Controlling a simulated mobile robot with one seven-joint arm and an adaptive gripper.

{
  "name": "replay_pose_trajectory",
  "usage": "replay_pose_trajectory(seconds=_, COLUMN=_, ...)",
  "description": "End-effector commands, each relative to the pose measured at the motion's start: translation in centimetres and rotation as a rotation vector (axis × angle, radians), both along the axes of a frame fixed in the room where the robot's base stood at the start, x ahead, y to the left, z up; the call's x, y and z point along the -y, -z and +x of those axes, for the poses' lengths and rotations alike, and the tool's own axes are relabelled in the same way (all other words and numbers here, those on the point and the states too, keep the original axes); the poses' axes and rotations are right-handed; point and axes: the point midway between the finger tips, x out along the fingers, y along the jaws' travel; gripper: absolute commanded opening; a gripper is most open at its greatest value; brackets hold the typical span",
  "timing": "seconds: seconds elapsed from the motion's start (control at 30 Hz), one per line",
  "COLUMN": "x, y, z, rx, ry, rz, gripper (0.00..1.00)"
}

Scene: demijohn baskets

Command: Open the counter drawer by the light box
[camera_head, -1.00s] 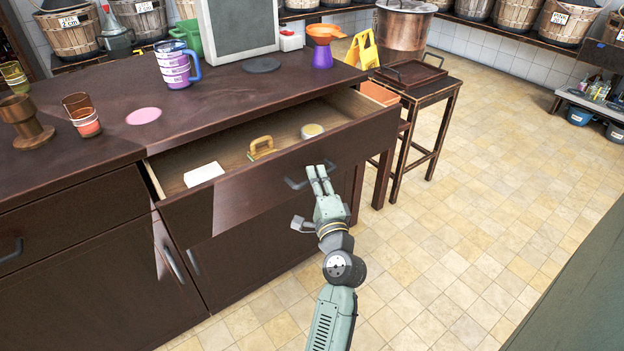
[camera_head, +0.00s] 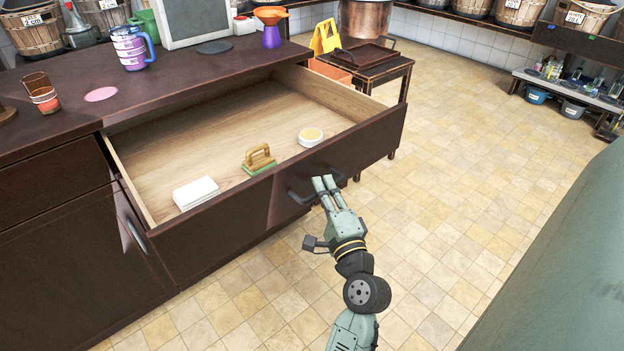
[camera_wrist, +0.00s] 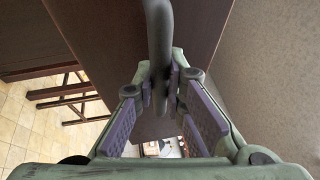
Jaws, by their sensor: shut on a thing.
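The counter drawer (camera_head: 240,205) stands pulled far out of the dark counter, below the grey-framed light box (camera_head: 203,18). Its inside shows a white block (camera_head: 196,193), a brush with a tan handle (camera_head: 259,158) and a round white tin with a yellowish top (camera_head: 310,137). My gripper (camera_head: 325,184) is at the drawer's front, shut on the dark bar handle (camera_head: 301,197). In the wrist view the handle (camera_wrist: 159,35) runs down between the purple-padded fingers (camera_wrist: 165,92). The fingers hide part of the handle.
A measuring jug (camera_head: 130,48), a pink disc (camera_head: 101,94) and an orange funnel (camera_head: 271,18) are on the countertop (camera_head: 170,85). A small dark table (camera_head: 375,72) stands behind the drawer's right end. The tiled floor (camera_head: 460,150) to the right is clear.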

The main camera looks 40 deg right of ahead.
Motion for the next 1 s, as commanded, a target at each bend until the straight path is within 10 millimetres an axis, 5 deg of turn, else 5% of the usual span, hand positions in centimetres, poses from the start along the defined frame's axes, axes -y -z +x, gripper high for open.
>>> replay_pose_trajectory(seconds=0.3, x=0.0, y=0.1, z=-2.6, rx=-0.001, ry=0.0, rz=0.002, gripper=0.0)
replay_pose_trajectory(seconds=0.73, x=0.0, y=0.1, z=-2.8, rx=-0.001, ry=-0.002, rz=0.002, gripper=0.0)
replay_pose_trajectory(seconds=0.77, x=0.0, y=0.1, z=-2.8, rx=-0.001, ry=-0.002, rz=0.002, gripper=0.13)
replay_pose_trajectory(seconds=1.0, x=0.0, y=0.0, z=-2.8, rx=-0.001, ry=-0.001, rz=0.001, gripper=0.29)
